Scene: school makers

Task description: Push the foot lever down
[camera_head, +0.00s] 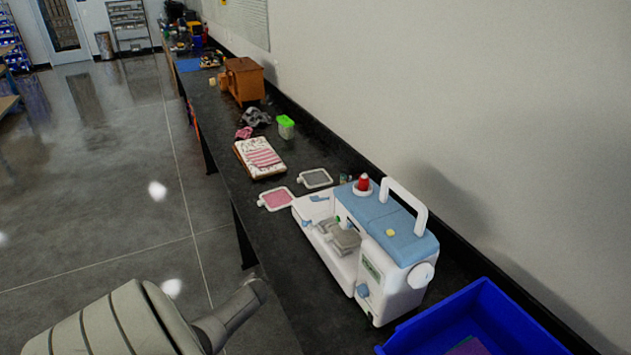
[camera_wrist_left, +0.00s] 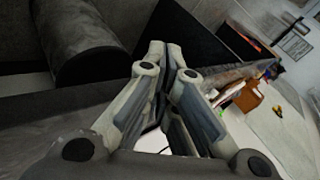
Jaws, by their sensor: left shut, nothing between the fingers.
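The white and blue sewing machine (camera_head: 398,240) stands on the black counter at the lower right of the head view. A red spool sits on its top and a white handle arches over it. The foot lever is too small to make out for sure. My left arm shows at the bottom left of the head view, over the floor and left of the counter, apart from the machine; its fingers are not visible there. In the left wrist view my left gripper (camera_wrist_left: 170,50) is shut and empty. My right gripper is not in view.
A blue bin (camera_head: 480,318) stands right of the machine. Two small framed pieces, pink (camera_head: 275,199) and grey (camera_head: 315,178), lie beyond it, then a striped fabric item (camera_head: 260,157) and a green-lidded jar (camera_head: 286,126). The wall bounds the counter; open floor lies left.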

